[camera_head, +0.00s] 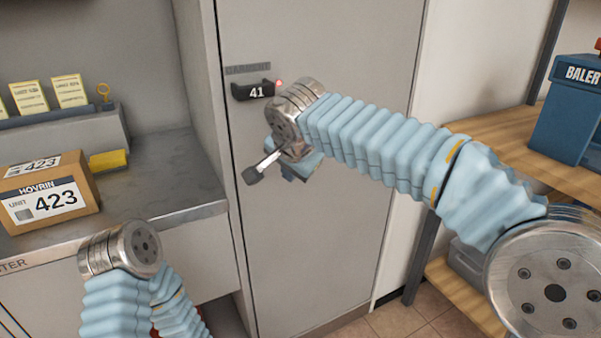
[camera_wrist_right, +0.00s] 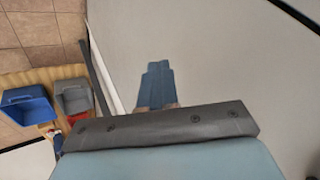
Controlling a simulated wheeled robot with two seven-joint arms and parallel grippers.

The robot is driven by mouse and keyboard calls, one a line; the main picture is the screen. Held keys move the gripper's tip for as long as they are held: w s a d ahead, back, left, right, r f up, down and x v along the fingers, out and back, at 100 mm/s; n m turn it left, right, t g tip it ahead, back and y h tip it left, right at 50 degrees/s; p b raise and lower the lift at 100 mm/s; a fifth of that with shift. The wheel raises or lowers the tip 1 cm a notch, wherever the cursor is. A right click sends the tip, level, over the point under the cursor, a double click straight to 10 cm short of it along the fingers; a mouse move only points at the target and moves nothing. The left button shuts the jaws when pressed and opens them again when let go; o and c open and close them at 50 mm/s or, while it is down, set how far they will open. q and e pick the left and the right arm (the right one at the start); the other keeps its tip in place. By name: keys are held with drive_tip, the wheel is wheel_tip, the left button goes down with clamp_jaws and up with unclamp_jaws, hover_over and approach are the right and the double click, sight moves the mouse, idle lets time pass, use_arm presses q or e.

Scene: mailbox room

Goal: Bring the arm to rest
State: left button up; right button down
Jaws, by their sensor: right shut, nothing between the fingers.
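My right arm crosses the head view from the right, and its metal wrist is in front of the grey locker door (camera_head: 330,240). My right gripper (camera_head: 293,172) is below that wrist, partly hidden by it, and holds nothing. In the right wrist view, its blue fingers (camera_wrist_right: 157,80) are together in front of a pale surface. I cannot tell whether they touch it. My left arm shows at the lower left of the head view as a metal joint with blue sleeves. Its gripper is out of view.
A black handle marked 41 (camera_head: 253,90) with a red light is on the door. A cardboard box marked 423 (camera_head: 50,200) stands on the grey counter (camera_head: 170,180) at left. A blue baler bin (camera_head: 570,115) stands on the wooden shelf (camera_head: 490,127) at right.

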drive_tip(key=a+v, duration=0.1)
drive_tip(key=v, duration=0.7)
drive_tip(key=w+d+f+n+g+y, duration=0.1)
drive_tip(key=d+f+n+g, duration=0.15)
drive_tip(key=f, duration=1.55)
drive_tip(key=w+d+f+n+g+y, duration=0.1)
drive_tip(key=f+n+g, duration=0.15)
drive_tip(key=f, duration=1.55)
drive_tip(key=s+d+f+g+y, duration=0.1)
drive_tip(key=s+d+f, duration=0.2)
drive_tip(key=s+f, duration=0.35)
drive_tip(key=s+d+f, duration=0.4)
drive_tip(key=f, duration=0.6)
drive_tip(key=s+d+f, duration=0.5)
drive_tip(key=s+f, duration=0.1)
drive_tip(key=s, duration=0.5)
drive_tip(key=shift+s+f+g, duration=0.15)
drive_tip(key=shift+s+g, duration=0.05)
drive_tip(key=shift+g, duration=0.1)
drive_tip(key=shift+d, duration=0.1)
